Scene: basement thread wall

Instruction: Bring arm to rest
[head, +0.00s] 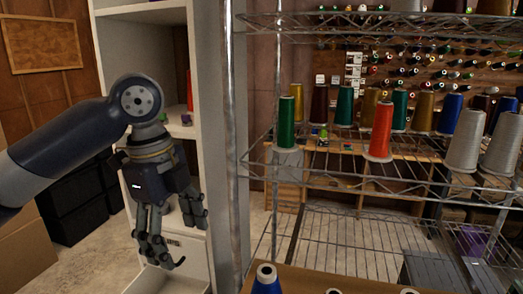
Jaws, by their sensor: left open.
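My left arm reaches in from the left side of the head view. Its left gripper (168,232) hangs with its fingers pointing down. The fingers are spread and nothing is between them. It is in front of a white shelf cabinet (213,90), apart from the wire rack to the right. My right gripper is not in view.
A wire rack (345,187) with thread cones, including a green cone (286,124) and a red cone (380,132), fills the right. A blue cone (266,280) stands at the bottom edge. Black bins (75,205) and a cardboard box (25,245) sit at left.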

